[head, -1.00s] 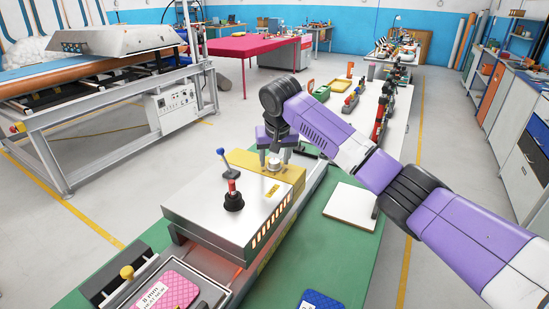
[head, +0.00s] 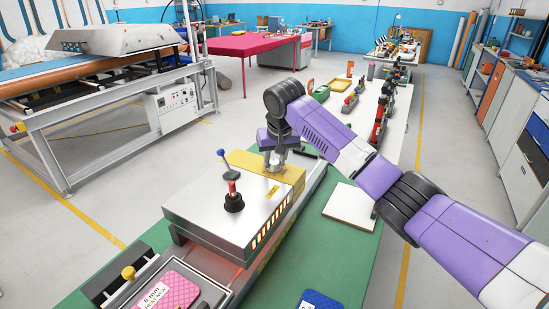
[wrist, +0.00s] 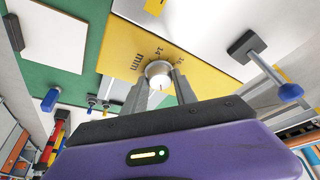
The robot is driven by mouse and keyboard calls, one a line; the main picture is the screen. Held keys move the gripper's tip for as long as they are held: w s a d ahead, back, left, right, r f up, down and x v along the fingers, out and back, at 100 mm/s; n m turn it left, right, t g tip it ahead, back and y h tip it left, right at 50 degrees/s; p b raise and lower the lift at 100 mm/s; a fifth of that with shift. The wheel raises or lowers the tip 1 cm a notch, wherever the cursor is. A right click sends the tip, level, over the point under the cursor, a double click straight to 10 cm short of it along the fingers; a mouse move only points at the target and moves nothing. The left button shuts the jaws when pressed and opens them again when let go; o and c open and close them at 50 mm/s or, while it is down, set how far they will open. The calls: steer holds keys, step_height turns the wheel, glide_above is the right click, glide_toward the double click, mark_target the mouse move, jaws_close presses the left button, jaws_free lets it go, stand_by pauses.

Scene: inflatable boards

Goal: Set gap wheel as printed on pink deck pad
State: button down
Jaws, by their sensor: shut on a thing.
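The gap wheel (wrist: 158,76) is a pale round knob with a small red mark, on the yellow panel (wrist: 125,45) printed with "mm" and numbers near 14 and 16. My gripper (wrist: 154,88) has its two grey fingers on either side of the wheel, shut on it. In the head view my gripper (head: 272,165) comes down on the yellow end of the metal machine, and hides part of the wheel. The pink deck pad (head: 176,290) lies in a tray at the machine's front, with a white label reading "mm"; its digit is hard to read, perhaps 8.
A blue pad (head: 320,300) and a white board (head: 350,205) lie on the green bench to the right.

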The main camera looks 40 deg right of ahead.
steer(key=n+y+p, duration=0.1)
steer(key=n, duration=0.1)
steer(key=n+y+p, duration=0.1)
steer(key=n, duration=0.2)
steer(key=shift+d+r+p, duration=0.1)
steer(key=shift+d+p, duration=0.05)
steer(key=shift+p, duration=0.25)
steer(key=n+y, duration=0.1)
steer(key=n, duration=0.1)
steer(key=n+y, duration=0.1)
steer(key=n, duration=0.2)
steer(key=shift+d+n, duration=0.2)
steer(key=shift+n, duration=0.1)
steer(key=c, duration=1)
jaws_free()
steer(key=b+v, duration=0.1)
steer(key=v, duration=0.6)
steer(key=shift+r, duration=0.25)
steer(key=shift+s+d, duration=0.1)
